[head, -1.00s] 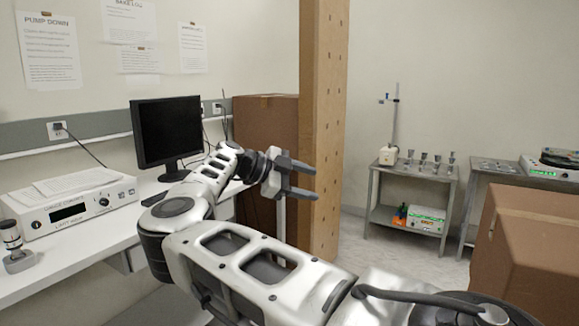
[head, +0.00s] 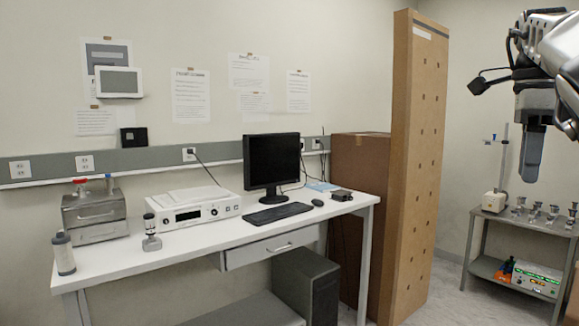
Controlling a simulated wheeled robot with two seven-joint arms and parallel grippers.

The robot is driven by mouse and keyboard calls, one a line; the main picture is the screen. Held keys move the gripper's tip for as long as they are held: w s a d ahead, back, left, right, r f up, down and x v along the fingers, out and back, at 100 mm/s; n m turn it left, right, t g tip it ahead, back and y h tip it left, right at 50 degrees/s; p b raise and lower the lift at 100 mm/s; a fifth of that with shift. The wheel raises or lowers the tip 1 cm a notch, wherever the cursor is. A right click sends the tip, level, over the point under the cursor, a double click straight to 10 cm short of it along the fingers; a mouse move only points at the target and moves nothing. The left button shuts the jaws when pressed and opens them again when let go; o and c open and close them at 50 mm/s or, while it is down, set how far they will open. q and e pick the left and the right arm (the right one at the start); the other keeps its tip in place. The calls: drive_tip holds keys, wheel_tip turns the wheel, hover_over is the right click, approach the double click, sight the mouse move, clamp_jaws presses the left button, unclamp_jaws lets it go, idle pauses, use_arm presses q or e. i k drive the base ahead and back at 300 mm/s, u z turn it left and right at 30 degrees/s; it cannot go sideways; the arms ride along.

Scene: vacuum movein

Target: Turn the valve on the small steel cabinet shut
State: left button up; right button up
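The small steel cabinet (head: 95,216) stands at the left end of the white bench in the head view. A red valve handle (head: 80,181) is on its top at the left, and a second small fitting (head: 108,181) stands on top to its right. How far the valve is turned is too small to tell. My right gripper (head: 532,165) hangs at the upper right, fingers pointing down, far from the cabinet and touching nothing visible. Its finger spacing is hidden from this side. My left gripper is out of view.
The white bench (head: 190,243) also holds a white instrument box (head: 193,205), a monitor (head: 272,163), a keyboard (head: 279,213) and a small white cylinder (head: 63,254). A tall brown board (head: 414,170) stands between the bench and a steel cart (head: 484,268) at right.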

sight(78, 180)
drive_tip(key=u, duration=0.1)
drive_tip(key=i, duration=1.9)
drive_tip(key=u, duration=1.5)
drive_tip(key=i, duration=1.25)
drive_tip(key=u, duration=1.2)
